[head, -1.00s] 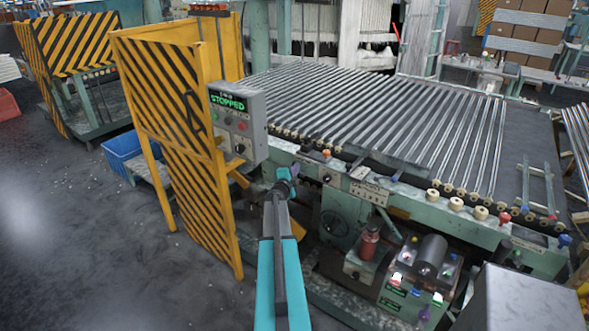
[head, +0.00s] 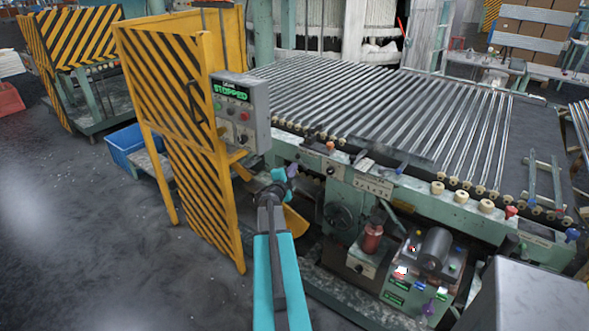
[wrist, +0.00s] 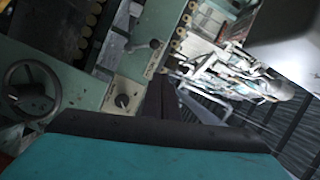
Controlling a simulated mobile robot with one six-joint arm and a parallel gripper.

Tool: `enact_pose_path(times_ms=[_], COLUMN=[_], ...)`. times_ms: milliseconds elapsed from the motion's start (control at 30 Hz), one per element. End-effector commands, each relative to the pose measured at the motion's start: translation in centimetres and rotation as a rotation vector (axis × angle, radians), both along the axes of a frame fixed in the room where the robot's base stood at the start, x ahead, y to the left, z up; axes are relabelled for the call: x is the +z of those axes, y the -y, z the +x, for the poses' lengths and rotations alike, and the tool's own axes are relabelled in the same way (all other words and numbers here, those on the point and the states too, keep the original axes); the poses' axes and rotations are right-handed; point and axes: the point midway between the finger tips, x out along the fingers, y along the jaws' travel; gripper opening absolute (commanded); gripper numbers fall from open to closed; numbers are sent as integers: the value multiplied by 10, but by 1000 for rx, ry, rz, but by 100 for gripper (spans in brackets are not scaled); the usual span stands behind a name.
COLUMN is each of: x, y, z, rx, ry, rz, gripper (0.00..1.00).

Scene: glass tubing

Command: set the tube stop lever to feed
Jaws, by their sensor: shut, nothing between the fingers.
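A short lever with a dark ball knob (wrist: 154,44) stands by a pale marked plate (wrist: 153,63) on the green machine rail in the wrist view. It looks like the tube stop lever, but its marks are too small to read, so its setting cannot be told. In the head view, a pale marked plate (head: 374,187) is on the machine's front rail, right of my gripper (head: 285,178). My gripper is shut and empty, in front of the machine and apart from the plate. In the wrist view, its dark fingers show near the middle.
A control box (head: 240,112) reading STOPPED hangs on a yellow striped guard (head: 185,130) at left. A rotary knob (wrist: 122,100) and a handwheel (wrist: 30,90) are close by. Open floor lies left.

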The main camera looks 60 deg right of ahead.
Motion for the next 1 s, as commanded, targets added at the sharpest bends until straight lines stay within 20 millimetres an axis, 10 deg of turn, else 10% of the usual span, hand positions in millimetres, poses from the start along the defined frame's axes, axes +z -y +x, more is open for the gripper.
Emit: enact_pose_path(times_ms=[1000], x=[2], y=[-19], z=[5], rx=[9], ry=[1], rz=[1], gripper=[0])
